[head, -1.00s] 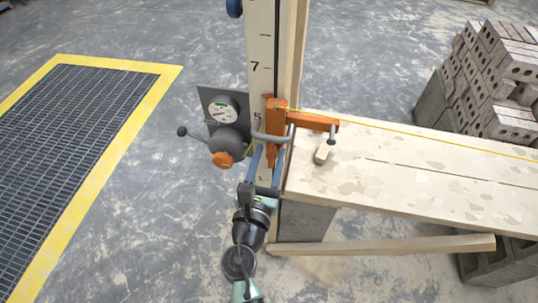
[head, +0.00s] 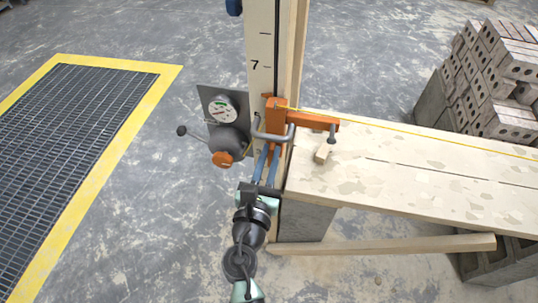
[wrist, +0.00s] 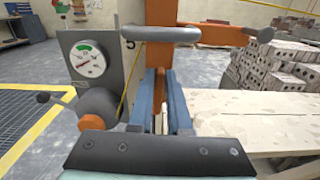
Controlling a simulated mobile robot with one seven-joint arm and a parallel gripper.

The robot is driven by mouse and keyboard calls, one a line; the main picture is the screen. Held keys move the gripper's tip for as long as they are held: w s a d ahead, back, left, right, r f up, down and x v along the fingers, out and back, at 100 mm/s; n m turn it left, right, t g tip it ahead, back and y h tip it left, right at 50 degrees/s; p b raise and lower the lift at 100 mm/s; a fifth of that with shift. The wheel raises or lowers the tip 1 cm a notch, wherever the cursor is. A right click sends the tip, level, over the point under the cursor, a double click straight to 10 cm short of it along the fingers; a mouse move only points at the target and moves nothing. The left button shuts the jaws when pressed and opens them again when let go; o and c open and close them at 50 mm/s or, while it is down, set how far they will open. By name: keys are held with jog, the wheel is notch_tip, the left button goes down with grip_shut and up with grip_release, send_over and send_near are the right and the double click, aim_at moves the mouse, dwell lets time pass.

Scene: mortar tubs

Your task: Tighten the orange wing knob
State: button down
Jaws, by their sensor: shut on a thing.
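An orange clamp (head: 276,122) stands against the upright marked board, its arm reaching right over the bench. My gripper (head: 266,148) has its blue fingers close together below a grey bar handle (head: 272,136). In the wrist view the fingers (wrist: 160,76) close around a narrow orange piece under the clamp body (wrist: 186,30). A separate round orange cap (head: 222,159) sits on a dark housing to the left, apart from my gripper.
A dial gauge (head: 221,109) and a lever with a ball end (head: 182,131) stand left of the board. Bricks (head: 500,80) are stacked behind; the floor at left is open.

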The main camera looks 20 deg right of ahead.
jog(key=shift+s+d+f+m+b, duration=0.25)
jog(key=shift+d+f+m+b, duration=0.15)
jog(key=shift+m+b, duration=2)
jog(key=shift+s+d+f+m+b, duration=0.4)
jog(key=shift+m+b, duration=0.85)
jog(key=shift+m, duration=2.15)
jog(key=shift+s+d+f+m+b, duration=0.1)
jog(key=shift+d+f+m+b, duration=0.3)
jog(key=shift+m+b, duration=2)
jog(key=shift+a+f+m+p, duration=0.1)
jog(key=shift+a+m+p, duration=0.1)
jog(key=shift+m+p, duration=0.35)
jog(key=c, duration=0.9)
grip_release()
jog(key=shift+o, duration=0.2)
jog(key=b+v, duration=0.2)
jog(key=v, duration=1.1)
